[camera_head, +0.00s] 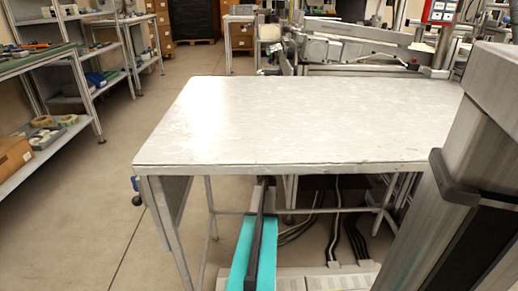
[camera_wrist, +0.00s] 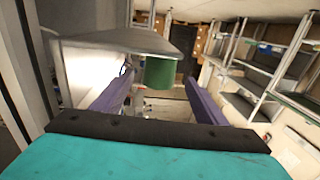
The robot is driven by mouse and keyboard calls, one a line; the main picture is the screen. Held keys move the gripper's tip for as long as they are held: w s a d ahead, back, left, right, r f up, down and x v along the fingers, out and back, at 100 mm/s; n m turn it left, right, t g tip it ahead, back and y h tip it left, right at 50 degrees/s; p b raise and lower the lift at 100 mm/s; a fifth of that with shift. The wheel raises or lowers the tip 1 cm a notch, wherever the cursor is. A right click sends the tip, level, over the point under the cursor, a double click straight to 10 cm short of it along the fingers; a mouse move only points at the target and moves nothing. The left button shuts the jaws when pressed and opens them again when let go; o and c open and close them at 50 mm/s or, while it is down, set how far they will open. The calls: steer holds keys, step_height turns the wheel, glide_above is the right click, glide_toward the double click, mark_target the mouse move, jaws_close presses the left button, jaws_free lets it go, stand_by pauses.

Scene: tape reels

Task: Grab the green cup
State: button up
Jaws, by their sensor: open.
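A green cup (camera_wrist: 160,72) shows in the wrist view, a little above the middle of the picture. It lies in line with the gap between the two purple fingers of my gripper (camera_wrist: 160,82). The fingers are spread apart with nothing between them, and the cup looks to be beyond their tips. The cup meets the edge of a grey surface (camera_wrist: 115,40) in that view; the picture is tilted, so I cannot tell how it rests. In the head view no green cup is visible, and my fingers are not clearly seen.
The pale table (camera_head: 290,120) in the head view has a bare top. Black cables (camera_head: 345,225) run beneath it. Shelving with small items (camera_head: 45,130) stands at the left, with clear floor (camera_head: 125,200) between. Metal machinery (camera_head: 345,45) stands behind the table.

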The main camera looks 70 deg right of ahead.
steer(key=shift+d, duration=0.1)
stand_by(0.3)
steer(key=shift+b+x, duration=0.65)
steer(key=shift+x, duration=0.2)
steer(key=shift+b+x, duration=0.8)
steer(key=shift+x, duration=0.9)
steer(key=shift+r, duration=0.1)
steer(key=c, duration=1.1)
steer(key=shift+r, duration=0.2)
